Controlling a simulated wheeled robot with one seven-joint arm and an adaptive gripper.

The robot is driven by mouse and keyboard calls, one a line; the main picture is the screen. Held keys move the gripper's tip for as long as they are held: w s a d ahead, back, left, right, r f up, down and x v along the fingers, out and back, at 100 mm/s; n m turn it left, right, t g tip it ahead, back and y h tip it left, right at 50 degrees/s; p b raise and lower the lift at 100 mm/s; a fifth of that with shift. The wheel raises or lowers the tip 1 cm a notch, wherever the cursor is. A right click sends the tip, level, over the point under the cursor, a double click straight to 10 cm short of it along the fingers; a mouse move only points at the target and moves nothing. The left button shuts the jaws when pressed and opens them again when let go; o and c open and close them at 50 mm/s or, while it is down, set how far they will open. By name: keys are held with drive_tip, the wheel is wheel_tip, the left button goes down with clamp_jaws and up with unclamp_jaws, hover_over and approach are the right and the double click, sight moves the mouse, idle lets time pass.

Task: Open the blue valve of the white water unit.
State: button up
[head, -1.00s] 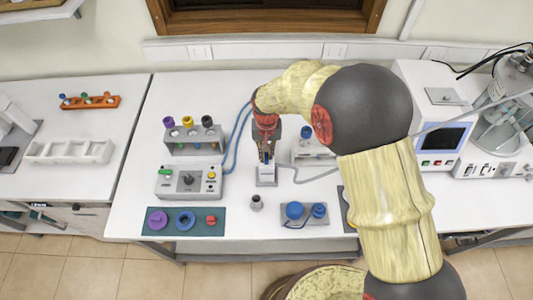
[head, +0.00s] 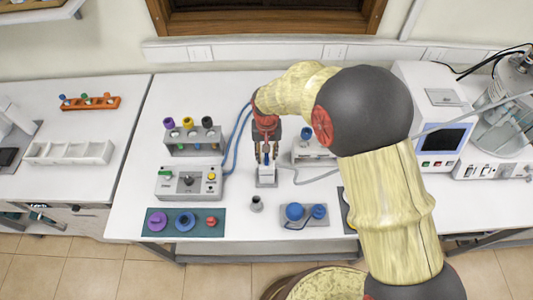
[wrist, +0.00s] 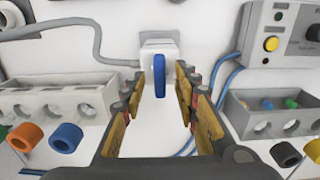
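The white water unit (wrist: 157,47) is a small white block at the top centre of the wrist view. It stands on the bench in the head view (head: 267,171), below my gripper. Its blue valve (wrist: 159,74) is an upright flat handle facing the wrist camera. My gripper (head: 266,154) points down at the unit and is open and empty. In the wrist view its fingers stand on either side of the valve, with a visible gap on both sides. I cannot tell whether the fingertips reach down to the valve's depth.
A grey holder with coloured caps (head: 193,140) and a control box (head: 189,183) stand left of the unit. A small grey cylinder (head: 257,204) and a plate with blue knobs (head: 304,213) lie in front. A grey hose (wrist: 85,30) runs to the unit.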

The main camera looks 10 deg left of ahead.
sight(267, 156)
wheel_tip(267, 156, up, 12)
idle(0.6)
idle(0.5)
drive_tip(key=s+d+m+t+b, duration=0.1)
drive_tip(key=s+d+b, duration=0.4)
drive_tip(key=d, duration=0.5)
drive_tip(key=s+d+m+t+b, duration=0.1)
drive_tip(key=s+d+t+b, duration=0.1)
drive_tip(key=s+d+b, duration=0.4)
drive_tip(key=s+d+t+b, duration=0.2)
drive_tip(key=s+d+b, duration=0.4)
drive_tip(key=s+d, duration=0.4)
drive_tip(key=d, duration=0.5)
drive_tip(key=shift+r+m+t, duration=0.3)
drive_tip(key=shift+m, duration=0.1)
